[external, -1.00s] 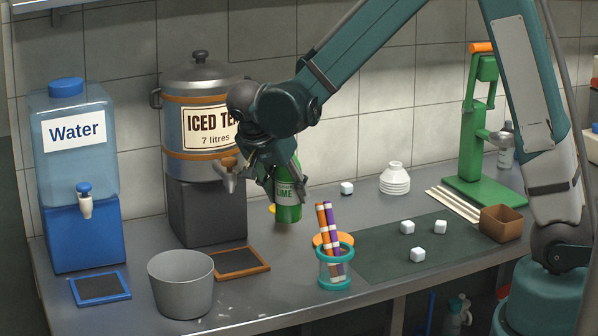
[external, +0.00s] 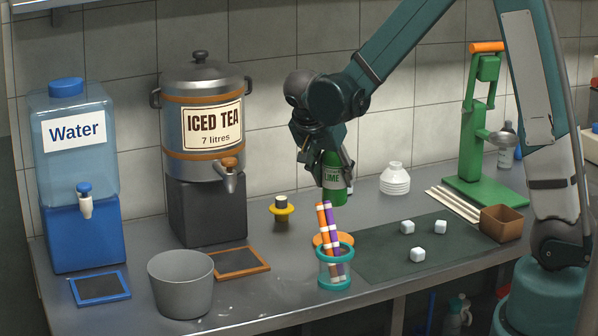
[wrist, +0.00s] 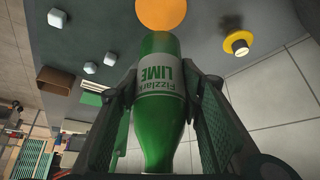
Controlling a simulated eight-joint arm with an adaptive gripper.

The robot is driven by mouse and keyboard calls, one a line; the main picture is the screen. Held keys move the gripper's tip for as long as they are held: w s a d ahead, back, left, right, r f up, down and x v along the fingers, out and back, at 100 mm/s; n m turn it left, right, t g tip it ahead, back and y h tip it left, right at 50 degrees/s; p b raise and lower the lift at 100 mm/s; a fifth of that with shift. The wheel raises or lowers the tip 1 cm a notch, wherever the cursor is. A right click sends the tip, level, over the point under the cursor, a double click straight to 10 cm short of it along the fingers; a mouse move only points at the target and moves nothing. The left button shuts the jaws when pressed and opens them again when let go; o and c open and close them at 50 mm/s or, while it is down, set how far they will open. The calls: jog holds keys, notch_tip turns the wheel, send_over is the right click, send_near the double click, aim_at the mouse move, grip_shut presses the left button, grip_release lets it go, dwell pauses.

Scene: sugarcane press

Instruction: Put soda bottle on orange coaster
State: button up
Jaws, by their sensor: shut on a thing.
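My gripper (external: 331,172) is shut on the green soda bottle (external: 337,190), labelled LIME. The bottle hangs nearly upright and seems to be above the counter. In the wrist view the bottle (wrist: 160,110) sits between both fingers, its base pointing at the top of the picture. The orange coaster (wrist: 160,12) shows just past the base there, cut by the frame edge. In the external view the orange coaster (external: 320,239) lies below and slightly left of the bottle, partly hidden by a teal-rimmed cup.
The teal-rimmed cup (external: 335,277) holds striped sticks, standing in front of the coaster. A yellow-ringed dark object (external: 281,211) stands to the left. White cubes (external: 418,254) lie on a dark mat (external: 385,262) at right. A white ribbed bottle (external: 395,180) stands behind.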

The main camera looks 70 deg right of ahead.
aim_at(334, 198)
jog(key=shift+f+b, duration=0.5)
jog(key=shift+f, duration=2.65)
jog(key=shift+f+b, duration=0.35)
jog(key=shift+f, duration=1.5)
jog(key=shift+f, duration=0.1)
jog(key=o, duration=0.7)
jog(key=shift+f, duration=0.1)
jog(key=o, duration=0.4)
jog(key=shift+o, duration=0.2)
jog(key=shift+r, duration=0.2)
